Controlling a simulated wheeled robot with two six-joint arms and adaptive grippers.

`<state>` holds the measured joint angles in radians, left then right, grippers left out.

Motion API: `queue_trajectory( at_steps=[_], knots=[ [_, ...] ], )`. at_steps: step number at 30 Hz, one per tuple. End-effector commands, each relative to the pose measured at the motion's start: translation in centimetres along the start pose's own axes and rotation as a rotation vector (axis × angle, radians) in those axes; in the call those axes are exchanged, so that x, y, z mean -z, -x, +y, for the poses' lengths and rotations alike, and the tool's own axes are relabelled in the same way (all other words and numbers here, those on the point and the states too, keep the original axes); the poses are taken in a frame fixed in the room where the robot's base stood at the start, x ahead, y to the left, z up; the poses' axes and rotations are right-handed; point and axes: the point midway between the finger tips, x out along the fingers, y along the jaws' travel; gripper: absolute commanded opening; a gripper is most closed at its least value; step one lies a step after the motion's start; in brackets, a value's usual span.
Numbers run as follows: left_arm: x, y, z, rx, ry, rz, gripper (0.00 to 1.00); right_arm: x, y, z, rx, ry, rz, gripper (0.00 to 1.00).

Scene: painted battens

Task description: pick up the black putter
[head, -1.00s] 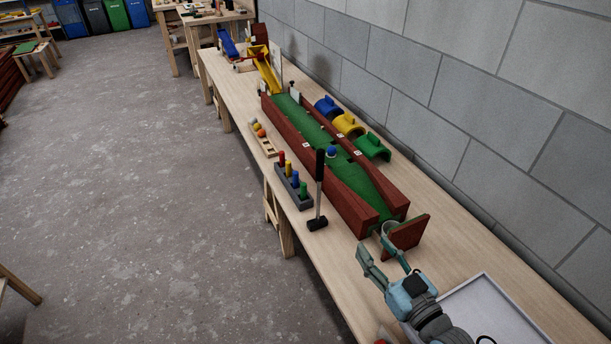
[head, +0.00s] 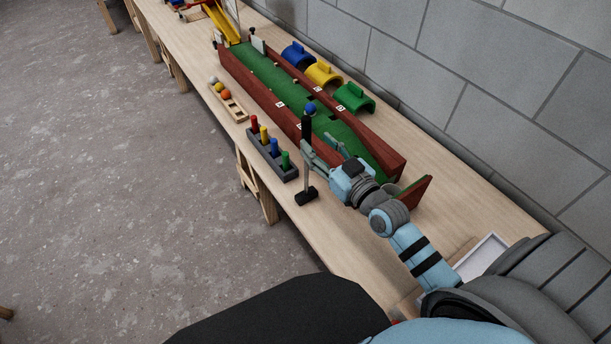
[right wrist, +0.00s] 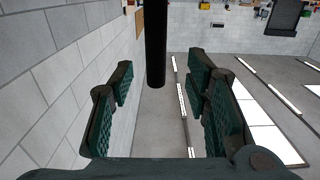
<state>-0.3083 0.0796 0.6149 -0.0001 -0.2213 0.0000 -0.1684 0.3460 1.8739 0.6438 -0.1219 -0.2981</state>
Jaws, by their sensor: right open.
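The black putter (head: 306,172) stands upright near the table's front edge, with its black grip at the top and its dark block head (head: 306,196) on the table. My right gripper (head: 318,146) is open beside the putter's upper part in the head view, one finger overlapping it in the picture. In the right wrist view, the black grip (right wrist: 155,45) comes down from the top edge, in line with the gap between the open fingers (right wrist: 160,85). I cannot tell how deep it sits between them. My left gripper is not in view.
A green mini-golf lane (head: 262,70) with red-brown walls runs behind the putter, with a blue ball (head: 310,108) on it. A grey stand (head: 270,156) with coloured pegs is left of the putter. Coloured arches (head: 323,74) line the back; a ball rack (head: 228,101) lies farther left.

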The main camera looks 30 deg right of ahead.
Motion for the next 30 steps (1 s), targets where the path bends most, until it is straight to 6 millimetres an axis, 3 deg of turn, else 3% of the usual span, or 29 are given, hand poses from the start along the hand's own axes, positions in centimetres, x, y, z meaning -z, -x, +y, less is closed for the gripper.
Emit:
queue_trajectory(
  at_steps=[10,17,25,30],
  knots=[
    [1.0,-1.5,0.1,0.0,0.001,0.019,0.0,0.2,-5.6,0.4,0.0,-0.001,0.002,0.44],
    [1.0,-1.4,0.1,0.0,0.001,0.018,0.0,0.3,-6.1,0.4,0.001,0.0,-0.001,0.44],
    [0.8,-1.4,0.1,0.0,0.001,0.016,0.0,0.3,-6.1,0.4,0.001,0.0,-0.001,0.02],
    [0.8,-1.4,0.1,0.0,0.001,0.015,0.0,0.4,-6.1,0.4,0.001,0.0,0.001,0.0]
  ],
)
